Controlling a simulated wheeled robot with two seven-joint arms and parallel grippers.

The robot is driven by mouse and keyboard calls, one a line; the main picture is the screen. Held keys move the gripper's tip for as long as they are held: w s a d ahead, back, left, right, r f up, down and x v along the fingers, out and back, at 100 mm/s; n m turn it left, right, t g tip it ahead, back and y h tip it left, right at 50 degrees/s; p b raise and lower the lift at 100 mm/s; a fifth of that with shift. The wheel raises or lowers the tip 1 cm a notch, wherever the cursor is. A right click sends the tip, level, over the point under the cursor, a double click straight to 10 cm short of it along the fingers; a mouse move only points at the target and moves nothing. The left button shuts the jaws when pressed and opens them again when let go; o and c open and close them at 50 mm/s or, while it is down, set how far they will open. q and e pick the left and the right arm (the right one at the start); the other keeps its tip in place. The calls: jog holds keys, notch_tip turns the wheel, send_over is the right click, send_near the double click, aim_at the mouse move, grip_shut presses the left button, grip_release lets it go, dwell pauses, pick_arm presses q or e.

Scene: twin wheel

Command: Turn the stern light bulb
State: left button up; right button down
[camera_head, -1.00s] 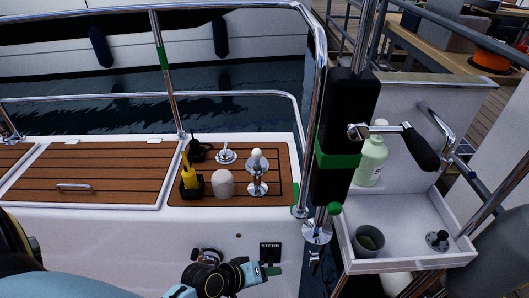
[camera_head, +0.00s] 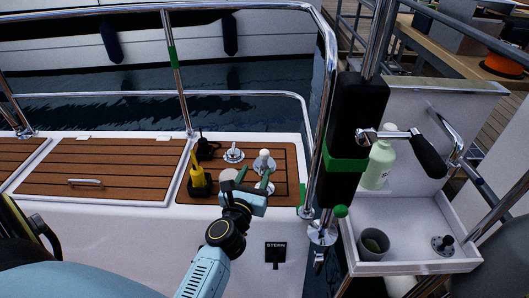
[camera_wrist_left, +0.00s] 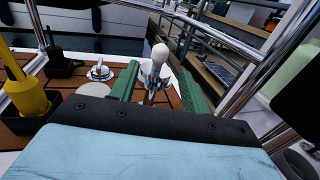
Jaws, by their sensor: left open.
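The stern light bulb (camera_head: 264,154) is a small white rounded bulb standing upright on a metal base (camera_head: 264,166) at the right part of the teak deck. In the left wrist view the bulb (camera_wrist_left: 160,53) is just past the fingertips, near the middle. My left gripper (camera_head: 253,178) is open. Its green fingers (camera_wrist_left: 160,88) point toward the bulb, one to each side of its base in the wrist view. I cannot tell whether they touch it. My right gripper is not in view.
A pale rounded cap (camera_head: 228,175), a yellow-handled tool (camera_head: 197,176) in a black holder and a metal deck fitting (camera_head: 233,153) stand left of the bulb. Steel rails (camera_head: 318,130) rise to the right. A white tray (camera_head: 420,267) with a cup (camera_head: 373,244) is at right.

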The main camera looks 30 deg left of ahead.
aim_at(263, 156)
pick_arm(q)
jog(key=x, duration=0.6)
jog(key=shift+b+x, duration=0.35)
jog(key=shift+x, duration=0.75)
jog(key=shift+w+a, duration=0.15)
jog(key=shift+w, duration=0.5)
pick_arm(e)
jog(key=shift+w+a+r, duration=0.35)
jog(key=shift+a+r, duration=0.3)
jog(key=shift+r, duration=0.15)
pick_arm(q)
jog(key=shift+c, duration=0.5)
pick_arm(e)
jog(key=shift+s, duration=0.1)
pick_arm(q)
jog(key=shift+c, duration=1.3)
jog(key=c, duration=0.6)
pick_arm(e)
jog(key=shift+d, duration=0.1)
